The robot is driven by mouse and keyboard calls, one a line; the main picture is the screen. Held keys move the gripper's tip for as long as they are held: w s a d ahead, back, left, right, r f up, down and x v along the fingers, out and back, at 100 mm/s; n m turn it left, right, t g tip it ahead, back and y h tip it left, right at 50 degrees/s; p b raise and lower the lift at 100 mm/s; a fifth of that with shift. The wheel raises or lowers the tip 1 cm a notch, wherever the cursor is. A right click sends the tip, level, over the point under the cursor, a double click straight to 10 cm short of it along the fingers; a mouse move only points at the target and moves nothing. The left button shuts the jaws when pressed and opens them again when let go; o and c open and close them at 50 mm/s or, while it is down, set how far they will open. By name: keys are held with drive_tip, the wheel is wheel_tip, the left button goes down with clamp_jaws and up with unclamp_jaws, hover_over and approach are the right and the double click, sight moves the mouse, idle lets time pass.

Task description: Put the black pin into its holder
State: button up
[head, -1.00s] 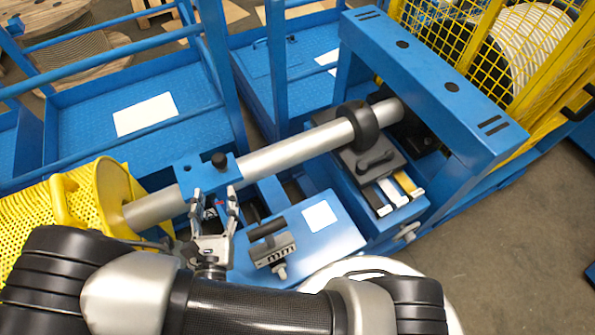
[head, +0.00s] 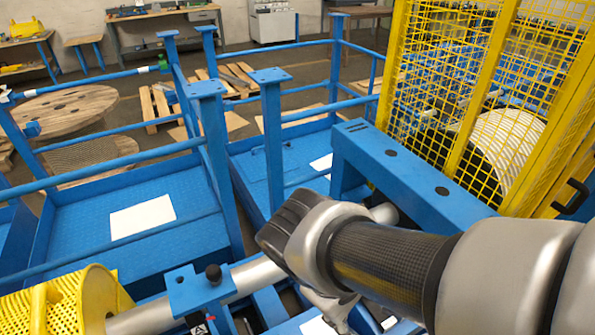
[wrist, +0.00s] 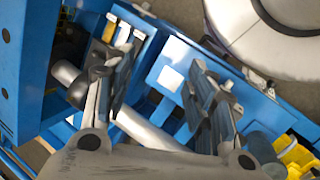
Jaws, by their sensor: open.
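A black round-topped pin (head: 212,274) stands on a blue bracket (head: 188,296) over the silver shaft, at the lower left of the head view. A bare hole shows in the bracket to the left of the pin. I cannot tell for certain which part is the pin's holder. My gripper (wrist: 162,62) is open in the wrist view, its two fingers spread apart above the blue frame. I see nothing held between them. In the head view my arm hides most of the gripper, which lies right of the bracket and apart from it.
The silver shaft (wrist: 145,128) crosses below my gripper, with a dark collar (wrist: 70,82) at left. A white label (wrist: 172,77) lies on a blue surface between the fingers. Yellow mesh guarding (head: 460,110) and blue railings (head: 90,150) stand beyond. A yellow drum (head: 75,305) is at lower left.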

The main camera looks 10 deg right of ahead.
wheel_tip(320, 180, up, 6)
drive_tip(key=a+m+t+y, duration=0.2)
drive_tip(key=m+t+y, duration=0.2)
drive_tip(key=m, duration=0.1)
drive_tip(key=shift+s+a+m+t+y, duration=0.25)
drive_tip(key=shift+a+m+t+y, duration=0.05)
drive_tip(key=shift+a+m+y, duration=0.1)
wheel_tip(320, 180, up, 10)
drive_tip(key=p, duration=0.7)
drive_tip(key=shift+p, duration=0.4)
drive_tip(key=shift+f, duration=0.2)
